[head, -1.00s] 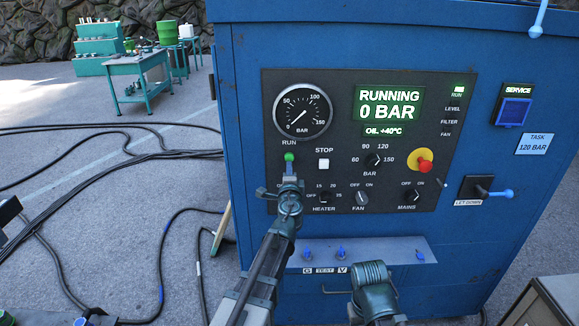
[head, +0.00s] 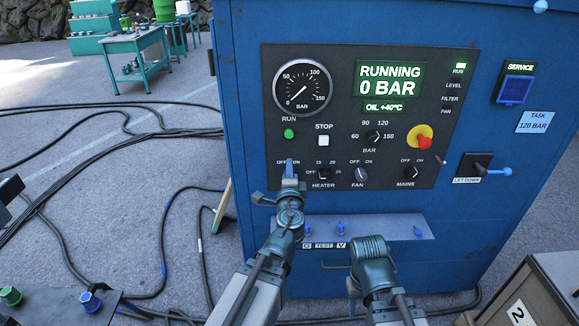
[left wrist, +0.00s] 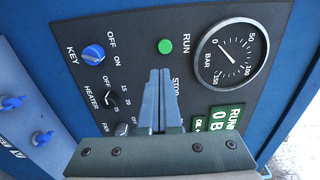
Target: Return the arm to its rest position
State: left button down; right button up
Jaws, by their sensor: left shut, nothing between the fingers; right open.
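My left gripper (head: 290,181) is shut and empty in front of the control panel (head: 450,150), below the green RUN button (head: 289,133). In the left wrist view, its closed fingers (left wrist: 160,100) stand below the RUN button (left wrist: 165,46), with a visible gap in the picture. The blue KEY knob (left wrist: 94,53) is to their left. My right gripper (head: 368,262) is low in front of the cabinet; it is open, but its fingers are mostly hidden. The display (head: 390,82) reads RUNNING, 0 BAR.
The panel's lower ledge (head: 400,226) with small blue taps sticks out near both arms. The red emergency knob (head: 424,142) and LET DOWN lever (head: 492,170) are to the right. A box (head: 92,300) with green and blue caps is at lower left. Black cables (head: 110,130) cross the floor.

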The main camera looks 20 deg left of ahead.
pick_arm(q)
jog(key=s+d+f+n+g+y, duration=0.1)
jog(key=s+f+n+g, duration=0.4)
jog(key=f, duration=0.2)
jog(key=s+d+f+n+g, duration=0.1)
jog(key=s+f+n+g, duration=0.35)
jog(key=f, duration=0.25)
jog(key=s+d+f+n+g+h, duration=0.1)
jog(key=s+d+f+g+h, duration=0.3)
jog(key=s+d+f+g, duration=0.4)
jog(key=s+d, duration=0.3)
jog(key=s, duration=0.3)
jog(key=shift+s+d+h, duration=0.3)
jog(key=shift+h, duration=0.1)
jog(key=shift+n, duration=0.25)
